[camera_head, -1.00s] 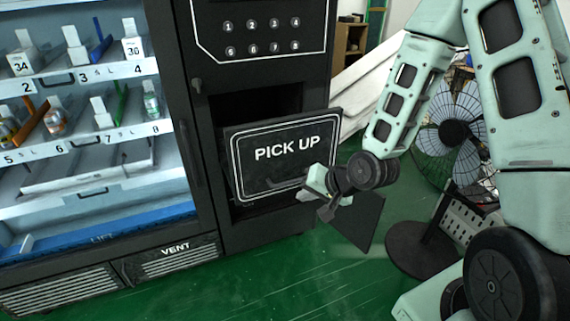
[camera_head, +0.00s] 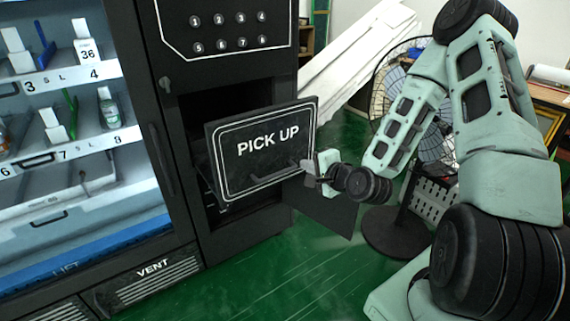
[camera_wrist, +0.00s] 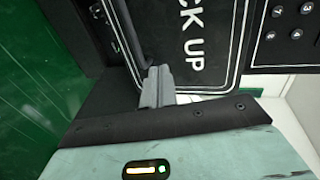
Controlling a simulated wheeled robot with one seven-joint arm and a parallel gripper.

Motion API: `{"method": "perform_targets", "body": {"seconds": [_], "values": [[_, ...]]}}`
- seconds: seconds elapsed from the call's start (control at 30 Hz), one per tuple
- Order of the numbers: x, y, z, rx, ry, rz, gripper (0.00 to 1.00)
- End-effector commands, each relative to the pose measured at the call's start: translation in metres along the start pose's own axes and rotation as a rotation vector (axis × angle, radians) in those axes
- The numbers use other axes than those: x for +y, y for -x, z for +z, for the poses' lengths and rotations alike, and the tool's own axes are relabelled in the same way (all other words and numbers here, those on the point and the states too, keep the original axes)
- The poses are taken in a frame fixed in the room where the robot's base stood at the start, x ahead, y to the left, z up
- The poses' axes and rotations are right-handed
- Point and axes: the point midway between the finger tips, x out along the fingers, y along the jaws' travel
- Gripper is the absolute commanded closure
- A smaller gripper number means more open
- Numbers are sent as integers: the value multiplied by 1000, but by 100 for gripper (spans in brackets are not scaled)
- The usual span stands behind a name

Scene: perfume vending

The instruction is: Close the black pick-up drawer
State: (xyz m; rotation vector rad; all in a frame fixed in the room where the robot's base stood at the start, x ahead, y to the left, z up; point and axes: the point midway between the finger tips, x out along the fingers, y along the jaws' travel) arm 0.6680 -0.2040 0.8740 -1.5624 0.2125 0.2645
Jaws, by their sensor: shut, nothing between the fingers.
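The black pick-up drawer (camera_head: 264,150), with white "PICK UP" lettering, is pulled out and tilted from its opening in the vending machine. A dark gap shows above it and at its left side. Its handle (camera_head: 272,180) is low on the front. My gripper (camera_head: 312,172) is shut and empty at the drawer front's right edge. In the wrist view its grey closed fingers (camera_wrist: 157,86) lie close against the drawer front (camera_wrist: 205,50), near the handle end. I cannot tell whether they touch it.
The black vending machine (camera_head: 180,60) has a keypad (camera_head: 229,32) above the drawer and lit shelves of bottles at left. A standing fan (camera_head: 405,95) and white boards (camera_head: 350,60) are behind my arm. Green floor (camera_head: 260,275) in front is clear.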

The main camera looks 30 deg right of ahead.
Motion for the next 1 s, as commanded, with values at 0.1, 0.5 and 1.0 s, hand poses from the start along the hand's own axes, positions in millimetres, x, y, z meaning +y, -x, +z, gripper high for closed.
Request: {"method": "perform_targets", "body": {"seconds": [0.1, 0.5, 1.0], "values": [[-1, -27, 1, -1, -1, -1, 100], [-9, -98, 1, -2, 0, -1, 100], [-12, -112, 0, -1, 0, 1, 100]]}}
